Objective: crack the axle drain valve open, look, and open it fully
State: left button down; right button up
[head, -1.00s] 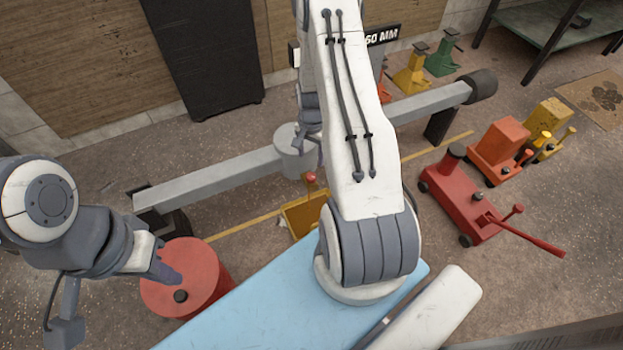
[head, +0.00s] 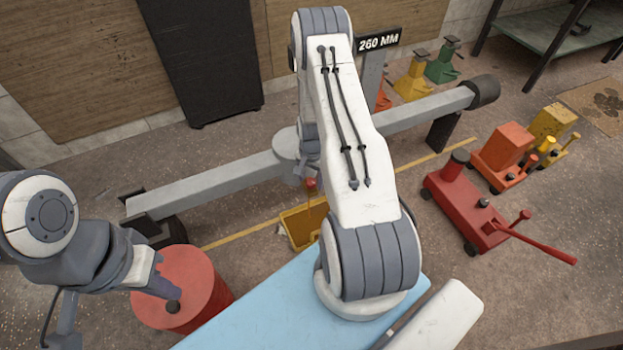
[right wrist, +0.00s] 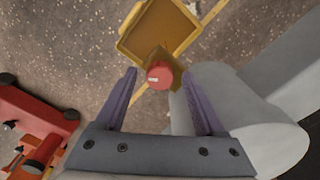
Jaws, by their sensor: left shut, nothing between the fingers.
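The drain valve shows as a red round knob (right wrist: 160,76) with a pale mark, by the yellow tray (right wrist: 160,28), in the right wrist view. In the head view the knob (head: 310,184) is just under the axle (head: 220,182), partly behind my right arm. My right gripper (right wrist: 158,88) is open, its fingers on either side of the knob in the picture; I see no contact. In the head view it is mostly hidden by my arm. My left gripper (head: 168,294) is shut and empty over the red drum (head: 200,280), close to its dark cap (head: 173,306).
A red floor jack (head: 465,208) and orange (head: 502,150) and yellow (head: 552,128) units stand at the right. A 260 MM sign (head: 379,41) and jack stands (head: 414,78) are behind the axle. A dark cabinet (head: 205,60) stands at the back.

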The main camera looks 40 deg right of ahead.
grip_shut()
jog(key=shift+r+n+p, duration=0.1)
jog(key=shift+n+p, duration=0.65)
jog(key=shift+n, duration=0.25)
jog(key=shift+n+p, duration=0.7)
jog(key=shift+n, duration=0.5)
jog(key=n+p, duration=0.1)
jog(key=n, duration=0.3)
jog(key=shift+n+p, duration=0.4)
jog(key=shift+o, duration=0.4)
grip_release()
